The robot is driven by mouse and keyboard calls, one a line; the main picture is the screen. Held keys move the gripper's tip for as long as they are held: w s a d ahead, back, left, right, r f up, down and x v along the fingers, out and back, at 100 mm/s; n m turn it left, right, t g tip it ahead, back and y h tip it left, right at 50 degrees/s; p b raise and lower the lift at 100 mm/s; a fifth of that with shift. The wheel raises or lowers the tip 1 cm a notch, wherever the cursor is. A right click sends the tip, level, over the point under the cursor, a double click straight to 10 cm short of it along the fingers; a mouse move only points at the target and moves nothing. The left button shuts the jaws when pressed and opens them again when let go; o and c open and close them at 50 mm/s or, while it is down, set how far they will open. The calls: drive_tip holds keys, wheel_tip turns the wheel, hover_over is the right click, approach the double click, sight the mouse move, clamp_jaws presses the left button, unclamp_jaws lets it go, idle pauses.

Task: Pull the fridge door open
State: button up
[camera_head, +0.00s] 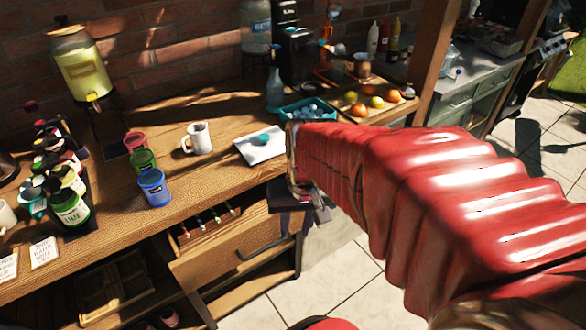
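No fridge or fridge door can be made out with certainty in the head view. My red-sleeved arm comes in from the right and covers much of the middle and right. My gripper (315,208) is at the arm's far end, by the front right corner of the wooden counter. Only some dark and metal parts of it show, and its fingers are too hidden to tell whether they are open or shut. Nothing can be seen held in it.
The wooden counter (105,228) carries a white mug (197,138), coloured cups, bottles, a drink dispenser (78,62) and a fruit board (378,103). A drawer (225,258) with a dark handle is below. Green cabinets (455,108) stand behind my arm. Tiled floor (345,275) is clear.

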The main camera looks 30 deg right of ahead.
drive_tip(key=w+d+f+m+t+y, duration=0.1)
drive_tip(key=d+f+m+t+y, duration=0.15)
drive_tip(key=d+f+m, duration=0.55)
drive_tip(key=w+d+f+m+t+y, duration=0.1)
drive_tip(key=d+f+m+t+y, duration=0.25)
drive_tip(key=f, duration=0.75)
drive_tip(key=w+d+f+m+t+y, duration=0.15)
drive_tip(key=d+f+m+y, duration=0.3)
drive_tip(key=f+m, duration=0.45)
drive_tip(key=w+d+f+m+t+h, duration=0.2)
drive_tip(key=d+m+t+h, duration=0.1)
drive_tip(key=d, duration=0.4)
drive_tip(key=w+d+f+m+t+h, duration=0.2)
drive_tip(key=d+m+t+h, duration=0.2)
drive_tip(key=d, duration=0.4)
drive_tip(key=shift+w+d+f+m+t, duration=0.25)
drive_tip(key=shift+m+t, duration=0.3)
drive_tip(key=shift+t, duration=0.3)
drive_tip(key=shift+w, duration=0.1)
drive_tip(key=x, duration=1.3)
drive_tip(key=shift+w, duration=0.3)
drive_tip(key=shift+a, duration=0.15)
